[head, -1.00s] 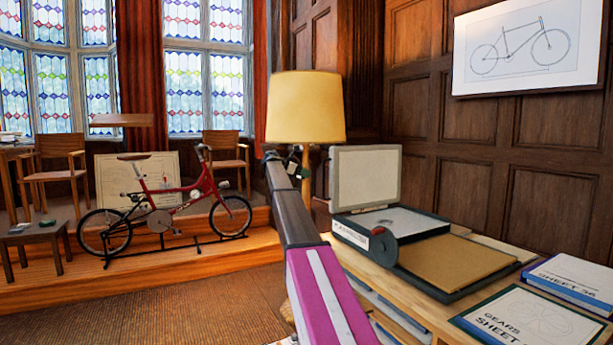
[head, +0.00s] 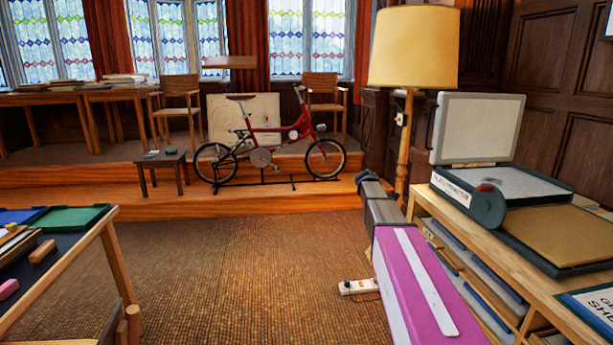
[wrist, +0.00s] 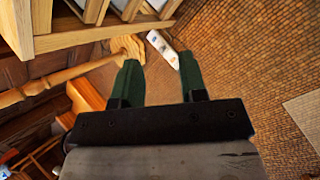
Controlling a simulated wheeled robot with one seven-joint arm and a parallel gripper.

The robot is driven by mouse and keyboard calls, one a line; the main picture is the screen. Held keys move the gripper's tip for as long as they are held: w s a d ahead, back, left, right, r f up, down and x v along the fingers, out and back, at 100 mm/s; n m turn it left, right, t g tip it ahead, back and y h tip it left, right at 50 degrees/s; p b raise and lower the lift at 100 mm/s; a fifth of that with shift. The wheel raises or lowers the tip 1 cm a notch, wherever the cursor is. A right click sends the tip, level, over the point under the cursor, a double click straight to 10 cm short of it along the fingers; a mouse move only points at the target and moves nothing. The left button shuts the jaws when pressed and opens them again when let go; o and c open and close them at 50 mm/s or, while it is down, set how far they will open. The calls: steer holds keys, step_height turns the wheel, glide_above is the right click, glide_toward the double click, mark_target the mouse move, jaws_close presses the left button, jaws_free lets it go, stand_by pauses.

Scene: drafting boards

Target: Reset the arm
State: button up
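My arm, with its magenta link, reaches forward at the lower right of the head view, beside the shelf unit. My gripper shows in the wrist view (wrist: 158,82). Its two green fingers stand apart with nothing between them, so it is open and empty. Beyond the fingertips are the floor, the wooden foot of the lamp stand and a white power strip (wrist: 163,48). In the head view the gripper's fingers cannot be made out at the far end of the arm.
A floor lamp (head: 414,46) stands behind my arm. A drafting table (head: 112,250) is at left. A red bicycle (head: 270,140) stands on the step. The carpet (head: 220,270) between is clear.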

steer(key=s+a+f+m+y, duration=0.2)
steer(key=s+a+f+m, duration=0.1)
steer(key=s, duration=0.8)
steer(key=s+a+f+m+y, duration=0.2)
steer(key=s+a+f+m, duration=0.2)
steer(key=s+a+f, duration=0.2)
steer(key=s+a+f+m+y, duration=0.3)
steer(key=s+a+f, duration=0.2)
steer(key=s, duration=1)
step_height(320, 180, down, 3)
steer(key=shift+s+a+f+m+g, duration=0.1)
steer(key=shift+s+a+m+g, duration=0.05)
steer(key=shift+s+m+g, duration=0.25)
steer(key=shift+w, duration=0.1)
